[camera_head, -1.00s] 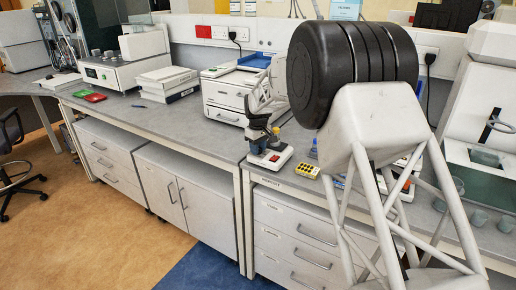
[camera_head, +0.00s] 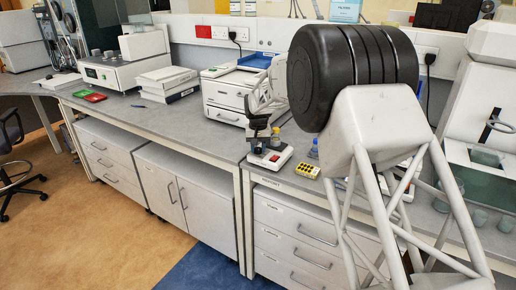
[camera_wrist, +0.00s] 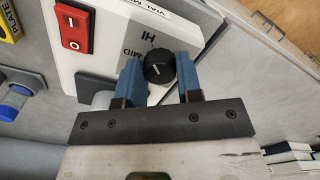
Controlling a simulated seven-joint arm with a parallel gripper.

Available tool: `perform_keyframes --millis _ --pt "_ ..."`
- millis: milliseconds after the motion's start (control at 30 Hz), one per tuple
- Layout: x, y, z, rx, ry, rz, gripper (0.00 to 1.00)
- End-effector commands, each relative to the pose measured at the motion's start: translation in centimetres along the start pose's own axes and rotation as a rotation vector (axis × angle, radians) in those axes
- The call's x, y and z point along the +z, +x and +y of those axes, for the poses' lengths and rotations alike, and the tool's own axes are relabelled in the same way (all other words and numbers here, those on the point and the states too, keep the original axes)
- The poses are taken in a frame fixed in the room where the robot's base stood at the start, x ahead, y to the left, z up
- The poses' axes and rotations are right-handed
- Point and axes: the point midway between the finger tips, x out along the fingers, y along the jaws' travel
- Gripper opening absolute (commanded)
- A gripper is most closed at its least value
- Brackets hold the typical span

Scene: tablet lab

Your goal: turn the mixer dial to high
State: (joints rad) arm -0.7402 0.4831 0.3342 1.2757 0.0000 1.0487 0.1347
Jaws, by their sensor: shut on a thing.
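The vial mixer (camera_wrist: 95,50) is a white box with a red rocker switch (camera_wrist: 73,27) on its panel. It also stands on the bench in the head view (camera_head: 257,160). Its black round dial (camera_wrist: 159,67) sits between the two blue fingers of my gripper (camera_wrist: 158,63), which are shut on it from both sides. The panel shows the printed words HI and MID near the dial. A short white mark shows on the dial's face, but I cannot tell exactly which label it points to. In the head view my wrist covers the dial.
A printer-like unit with drawers (camera_head: 228,95) stands behind to the left. My arm hides part of the bench on the right.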

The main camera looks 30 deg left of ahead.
Motion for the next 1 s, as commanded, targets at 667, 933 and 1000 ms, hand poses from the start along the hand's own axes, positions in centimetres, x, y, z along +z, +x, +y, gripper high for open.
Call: perform_keyframes --millis 667,933,1000 --pt "0.0 -0.02 0.0 0.0 0.01 0.0 0.58" --pt "-0.01 -0.16 0.0 0.0 0.01 0.0 0.58" --pt "-0.02 -0.41 -0.01 0.0 0.01 0.001 0.58"
